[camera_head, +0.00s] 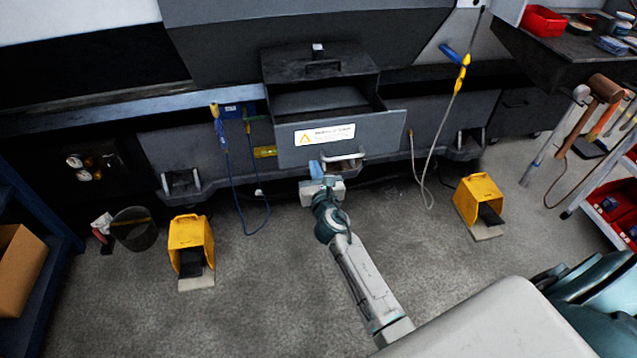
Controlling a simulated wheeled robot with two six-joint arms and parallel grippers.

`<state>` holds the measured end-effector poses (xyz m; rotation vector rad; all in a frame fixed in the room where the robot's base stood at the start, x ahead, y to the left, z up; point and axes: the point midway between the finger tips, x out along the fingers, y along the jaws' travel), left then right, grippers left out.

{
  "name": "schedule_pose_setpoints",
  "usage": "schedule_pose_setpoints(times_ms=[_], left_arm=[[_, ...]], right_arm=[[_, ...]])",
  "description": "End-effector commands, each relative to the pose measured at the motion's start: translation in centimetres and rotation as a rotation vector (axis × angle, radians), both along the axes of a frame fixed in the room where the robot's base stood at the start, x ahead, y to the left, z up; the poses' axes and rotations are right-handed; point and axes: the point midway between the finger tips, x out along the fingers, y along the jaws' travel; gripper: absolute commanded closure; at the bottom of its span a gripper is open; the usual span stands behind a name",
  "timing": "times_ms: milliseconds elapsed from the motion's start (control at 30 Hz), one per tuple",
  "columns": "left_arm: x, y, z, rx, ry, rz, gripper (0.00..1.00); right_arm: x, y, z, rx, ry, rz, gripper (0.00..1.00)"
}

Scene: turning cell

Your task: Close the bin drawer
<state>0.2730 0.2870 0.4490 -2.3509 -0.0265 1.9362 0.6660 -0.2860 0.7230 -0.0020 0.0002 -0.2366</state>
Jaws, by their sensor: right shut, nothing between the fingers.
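The grey bin drawer (382,130) stands pulled out from the dark machine at the centre of the head view. Its front has a white warning label, and a pale bar handle (347,157) sits near its lower edge. The top is open and I look into a dark inside. My right gripper (316,168) is shut and empty at the lower edge of the drawer front, just left of the handle. I cannot tell whether it touches the front. My left gripper is not in view.
Yellow pedal housings stand on the floor at left (190,238) and right (479,196). A blue hose (235,190) hangs left of the drawer and a pale cable (414,165) right of it. A dark bucket (134,229) stands at left. The middle floor is clear apart from my arm.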

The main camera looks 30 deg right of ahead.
Motion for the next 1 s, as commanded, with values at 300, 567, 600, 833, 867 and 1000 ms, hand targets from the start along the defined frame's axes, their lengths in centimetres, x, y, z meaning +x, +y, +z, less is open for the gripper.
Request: schedule_pose_setpoints(times_ms=[300,567,600,833,867,1000], left_arm=[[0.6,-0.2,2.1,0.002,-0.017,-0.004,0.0],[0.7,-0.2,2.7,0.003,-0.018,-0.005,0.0],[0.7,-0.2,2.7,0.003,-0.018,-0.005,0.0],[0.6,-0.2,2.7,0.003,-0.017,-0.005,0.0],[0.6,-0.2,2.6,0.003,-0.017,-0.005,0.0],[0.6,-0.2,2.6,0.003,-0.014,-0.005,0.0]], right_arm=[[4.8,-1.1,-0.1,0.001,0.0,0.0,1.0],[5.5,-1.3,-0.1,0.002,0.001,0.001,1.0],[5.5,-1.3,-0.1,0.002,0.001,0.001,1.0],[5.6,-1.3,-0.1,0.002,0.001,0.001,1.0],[5.7,-1.3,-0.1,0.002,0.001,0.001,1.0],[6.6,-1.6,-0.1,0.002,-0.001,0.001,1.0]])
